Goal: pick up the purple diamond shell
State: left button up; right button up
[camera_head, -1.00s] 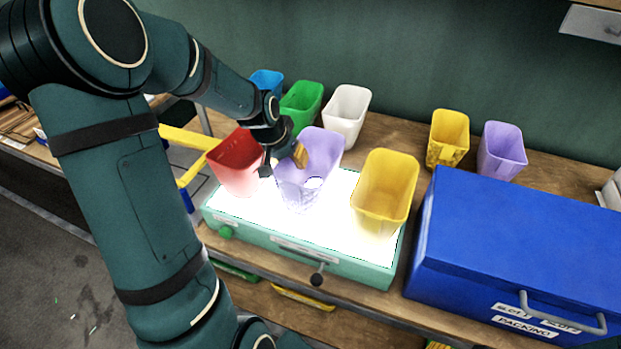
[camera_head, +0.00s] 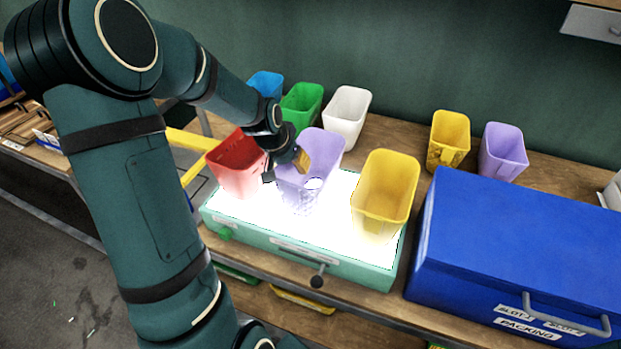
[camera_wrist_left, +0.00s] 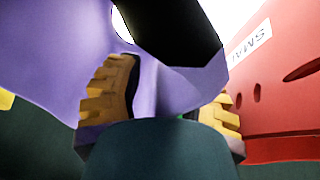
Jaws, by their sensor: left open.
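A purple shell (camera_head: 322,150) stands on the bright top of the light box (camera_head: 300,250), between a red shell and a yellow shell. Its lower front shows a hole and a faint lattice pattern. My left gripper (camera_head: 287,168) is open at its left side, one finger toward the red shell and the other over the purple shell. In the left wrist view, part of the purple shell (camera_wrist_left: 165,92) shows between the two yellow ribbed pads. I cannot tell whether the pads touch it. My right gripper is not in view.
The red shell (camera_head: 233,165) is close left of the gripper; the yellow shell (camera_head: 385,190) stands to the right. Blue, green and white (camera_head: 347,112) shells stand behind. Another yellow shell and a second purple shell (camera_head: 503,150) stand behind the blue packing case (camera_head: 520,250).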

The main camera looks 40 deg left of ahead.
pick_arm(q)
grip_shut()
dwell(0.4)
